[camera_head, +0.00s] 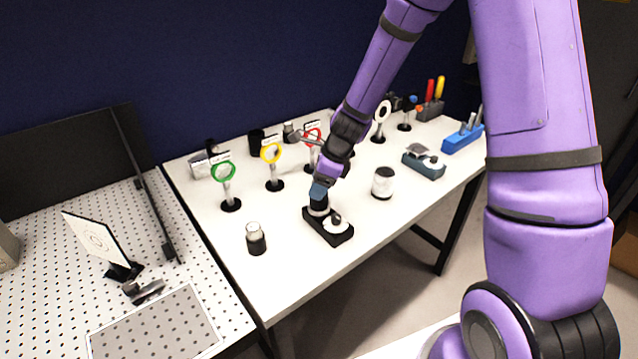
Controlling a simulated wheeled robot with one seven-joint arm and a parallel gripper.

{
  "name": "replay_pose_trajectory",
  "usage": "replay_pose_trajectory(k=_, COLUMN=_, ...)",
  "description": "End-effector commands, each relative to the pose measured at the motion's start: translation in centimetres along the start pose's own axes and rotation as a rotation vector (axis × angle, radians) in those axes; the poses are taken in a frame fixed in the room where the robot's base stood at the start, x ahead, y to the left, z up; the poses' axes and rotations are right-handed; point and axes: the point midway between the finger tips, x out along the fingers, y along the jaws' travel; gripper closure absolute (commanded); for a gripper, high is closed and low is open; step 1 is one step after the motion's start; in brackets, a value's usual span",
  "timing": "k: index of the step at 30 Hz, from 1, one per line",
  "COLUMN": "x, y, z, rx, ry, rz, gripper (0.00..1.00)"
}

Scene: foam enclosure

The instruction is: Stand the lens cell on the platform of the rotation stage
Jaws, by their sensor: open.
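A black rectangular base (322,236) near the table's front edge carries a white round disc (336,226) with a small dark part on it; it looks like the rotation stage. My gripper (319,198) points down over the far left end of this base. A short dark and silver round piece (318,211), possibly the lens cell, shows right below the fingers. The jaws are open, but the fingertips are small and partly hidden, so I cannot tell whether they touch it.
A small dark jar with a clear top (256,239) and a white cylinder with dark bands (383,182) stand nearby. Green (223,172), yellow (271,152) and red ring holders stand behind. A grey-blue device (424,163) sits to the right.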

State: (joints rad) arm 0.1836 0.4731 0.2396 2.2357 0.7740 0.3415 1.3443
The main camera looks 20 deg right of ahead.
Motion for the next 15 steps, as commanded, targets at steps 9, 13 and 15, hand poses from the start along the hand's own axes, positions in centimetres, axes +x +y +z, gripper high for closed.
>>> replay_pose_trajectory(k=9, x=-4.3, y=-0.1, z=0.1, rx=-0.002, ry=-0.001, rz=-0.005, gripper=0.37)
replay_pose_trajectory(k=13, x=-6.7, y=0.0, z=0.1, rx=-0.002, ry=-0.001, rz=-0.005, gripper=0.37)
replay_pose_trajectory(k=15, x=-8.0, y=-0.1, z=0.1, rx=-0.003, ry=-0.002, rz=-0.004, gripper=0.37)
